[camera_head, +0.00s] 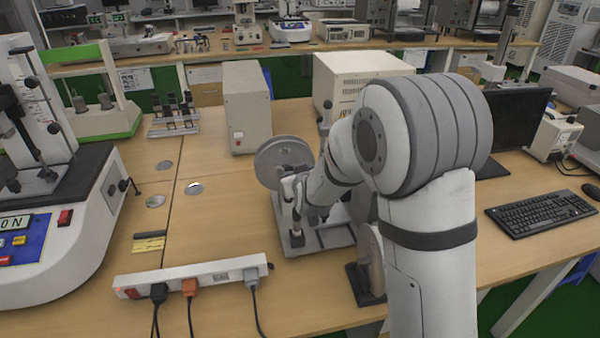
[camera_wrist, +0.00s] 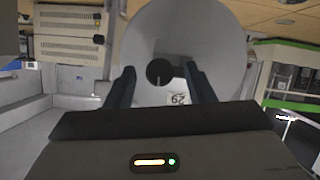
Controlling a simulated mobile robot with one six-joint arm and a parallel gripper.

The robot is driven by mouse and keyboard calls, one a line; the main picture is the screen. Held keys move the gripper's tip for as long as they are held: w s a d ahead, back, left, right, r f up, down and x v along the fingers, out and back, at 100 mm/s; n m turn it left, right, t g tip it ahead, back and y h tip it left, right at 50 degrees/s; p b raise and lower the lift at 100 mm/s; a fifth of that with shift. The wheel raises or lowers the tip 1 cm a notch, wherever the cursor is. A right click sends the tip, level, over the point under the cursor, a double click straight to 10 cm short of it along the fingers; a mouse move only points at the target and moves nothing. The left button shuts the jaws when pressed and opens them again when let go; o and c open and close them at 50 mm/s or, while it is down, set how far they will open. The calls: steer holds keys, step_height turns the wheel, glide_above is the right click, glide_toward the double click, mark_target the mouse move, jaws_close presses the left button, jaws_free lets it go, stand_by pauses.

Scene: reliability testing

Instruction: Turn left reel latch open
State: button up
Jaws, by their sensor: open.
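The left reel is a grey disc (camera_head: 268,162) standing upright on a metal device on the desk. It fills much of the wrist view (camera_wrist: 215,50). A dark round knob with a pale line, which looks like the reel latch (camera_wrist: 159,72), shows at the middle of the disc. My gripper (camera_wrist: 160,76) is open, with one dark finger on each side of the knob in the picture. Gaps show between knob and fingers. I cannot tell the depth between them. In the head view my arm hides part of the device and much of the gripper.
A white power strip (camera_head: 190,280) with plugged cables lies in front of the device. A grey box (camera_head: 247,105) stands behind, and a cream instrument (camera_head: 360,72) stands behind my arm. A keyboard (camera_head: 541,212) lies right. The desk left of the reel is mostly clear.

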steer(key=c, duration=1)
steer(key=shift+w+f+b, duration=0.1)
steer(key=shift+f+b, duration=0.05)
steer(key=shift+b, duration=0.35)
steer(key=m+y, duration=0.2)
steer(key=m, duration=0.2)
steer(key=m+y, duration=0.3)
steer(key=m, duration=0.1)
steer(key=d+m+y+b, duration=0.1)
steer(key=m+y, duration=0.1)
steer(key=m, duration=0.3)
steer(key=shift+w+f+y, duration=0.15)
steer(key=shift+f+y, duration=0.05)
steer(key=shift+y, duration=0.2)
stand_by(0.3)
